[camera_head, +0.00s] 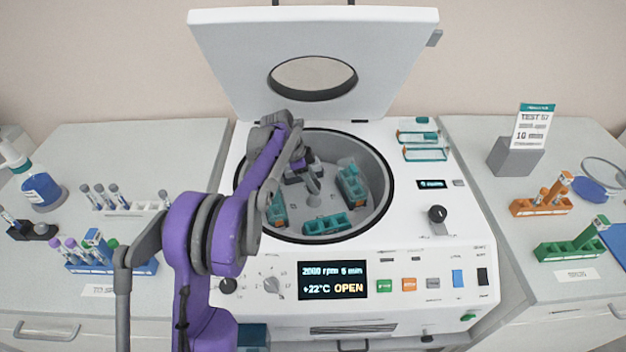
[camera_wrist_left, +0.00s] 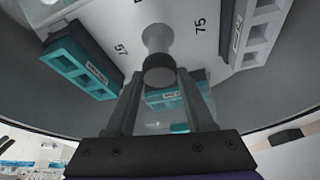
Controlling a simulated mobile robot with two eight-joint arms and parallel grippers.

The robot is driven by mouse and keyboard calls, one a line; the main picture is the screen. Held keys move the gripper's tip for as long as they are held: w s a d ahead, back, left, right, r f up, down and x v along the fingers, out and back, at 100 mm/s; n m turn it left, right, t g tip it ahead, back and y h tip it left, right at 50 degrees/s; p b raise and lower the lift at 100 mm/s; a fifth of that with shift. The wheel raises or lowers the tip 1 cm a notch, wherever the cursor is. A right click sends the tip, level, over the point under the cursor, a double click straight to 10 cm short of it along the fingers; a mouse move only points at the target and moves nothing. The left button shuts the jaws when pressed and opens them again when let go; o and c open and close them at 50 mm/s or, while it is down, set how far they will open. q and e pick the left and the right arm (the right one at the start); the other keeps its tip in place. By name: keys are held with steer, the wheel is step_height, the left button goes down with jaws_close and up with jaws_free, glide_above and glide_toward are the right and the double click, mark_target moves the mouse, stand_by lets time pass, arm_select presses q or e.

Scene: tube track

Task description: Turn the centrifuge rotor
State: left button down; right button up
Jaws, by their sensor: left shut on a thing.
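The centrifuge (camera_head: 405,258) stands in the middle with its lid (camera_head: 225,45) raised; its screen reads OPEN. The grey rotor (camera_head: 300,207) lies in the round bowl and carries teal buckets (camera_head: 328,224). Teal buckets (camera_wrist_left: 80,70) and a grey-white rack-like bucket (camera_wrist_left: 262,35) also show in the left wrist view. My left gripper (camera_head: 304,172) reaches down into the bowl at the rotor's centre. In the left wrist view its fingers stand either side of the rotor's central knob (camera_wrist_left: 158,45) and are shut on it. My right gripper is not in view.
Tube racks stand on the left bench, including a blue one (camera_head: 140,266). Orange (camera_head: 540,207) and green (camera_head: 572,250) racks stand on the right bench. Spare teal buckets (camera_head: 425,154) lie on the centrifuge top. The bowl wall surrounds my left gripper closely.

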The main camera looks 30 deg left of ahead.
arm_select(q)
steer(key=shift+m+g+p, duration=0.3)
steer(key=shift+m+g, duration=0.2)
steer(key=shift+m, duration=1.1)
steer(key=shift+c, duration=1.3)
jaws_free()
steer(key=v, duration=1)
steer(key=shift+a+r+p, duration=0.25)
steer(key=shift+a+p, duration=0.1)
steer(key=shift+a, duration=0.1)
steer(key=shift+w+d, duration=0.1)
